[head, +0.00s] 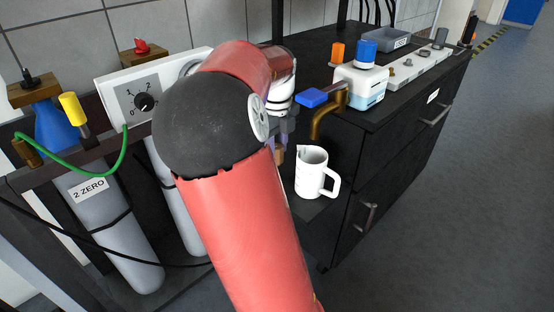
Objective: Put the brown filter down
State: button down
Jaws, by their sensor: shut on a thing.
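My gripper (281,141) is mostly hidden behind my own red arm; only its grey body and part of a finger show. A small brown piece, which looks like the brown filter (279,153), shows at the fingertips. The gripper is shut on it, just left of and behind the white jug (311,174). Most of the filter is hidden by the arm, so I cannot tell whether it touches anything below.
The white jug stands on a low dark shelf beside the black cabinet (400,150). Above it a brown spout (318,122) curves down from a white device (360,86) with blue and orange knobs. Grey gas cylinders (110,225) stand left. The floor at right is clear.

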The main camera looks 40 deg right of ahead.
jog(key=shift+f, duration=2.3)
jog(key=shift+f, duration=0.15)
jog(key=c, duration=1.1)
grip_release()
